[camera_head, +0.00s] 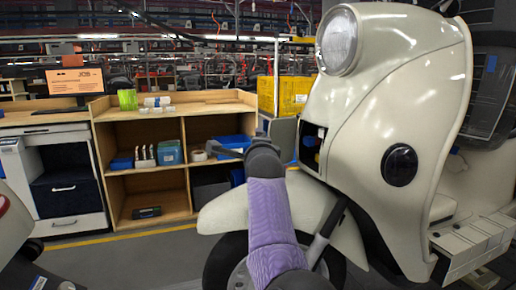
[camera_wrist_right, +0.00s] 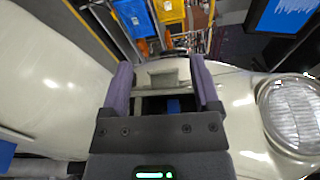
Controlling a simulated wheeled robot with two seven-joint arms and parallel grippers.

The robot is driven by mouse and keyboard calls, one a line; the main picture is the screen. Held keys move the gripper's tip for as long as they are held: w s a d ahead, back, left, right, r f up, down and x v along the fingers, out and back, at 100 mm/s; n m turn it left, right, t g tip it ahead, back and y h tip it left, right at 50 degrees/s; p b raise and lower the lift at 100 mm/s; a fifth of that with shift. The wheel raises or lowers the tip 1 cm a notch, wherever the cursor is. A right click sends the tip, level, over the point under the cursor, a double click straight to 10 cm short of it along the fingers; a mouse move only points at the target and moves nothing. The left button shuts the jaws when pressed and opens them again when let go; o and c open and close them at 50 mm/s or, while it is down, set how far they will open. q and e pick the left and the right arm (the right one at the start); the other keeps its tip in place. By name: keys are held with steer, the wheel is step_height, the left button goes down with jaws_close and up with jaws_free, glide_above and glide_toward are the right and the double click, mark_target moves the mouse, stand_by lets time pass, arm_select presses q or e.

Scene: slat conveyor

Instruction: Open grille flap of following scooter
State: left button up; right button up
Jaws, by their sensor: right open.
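A large cream scooter (camera_head: 430,80) stands at the right, its round headlight (camera_head: 339,42) at the top. A dark grille opening (camera_head: 312,143) is in its front, with blue parts inside. A grey panel (camera_head: 284,138) stands out beside the opening; it looks like the grille flap, swung outward. My right gripper (camera_head: 228,153) is in front of the scooter, its arm crossing the front fender. In the right wrist view, its two purple fingers (camera_wrist_right: 162,82) are apart and empty, with the dark opening (camera_wrist_right: 155,104) showing between them. Contact with the flap cannot be told. My left gripper is out of view.
A wooden shelf unit (camera_head: 158,180) with blue boxes stands behind at the left, beside a desk with a monitor (camera_head: 76,83). Yellow bins (camera_head: 285,95) are behind the scooter's front. Part of another vehicle (camera_head: 12,220) shows at the left edge. Grey floor lies between.

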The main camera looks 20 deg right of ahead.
arm_select(q)
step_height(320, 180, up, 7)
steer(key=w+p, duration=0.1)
steer(key=p, duration=0.5)
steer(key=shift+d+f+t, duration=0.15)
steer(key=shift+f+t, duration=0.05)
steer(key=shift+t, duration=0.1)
arm_select(e)
steer(key=v, duration=0.9)
steer(key=shift+s+a, duration=0.15)
steer(key=shift+s, duration=0.1)
steer(key=shift+c, duration=0.3)
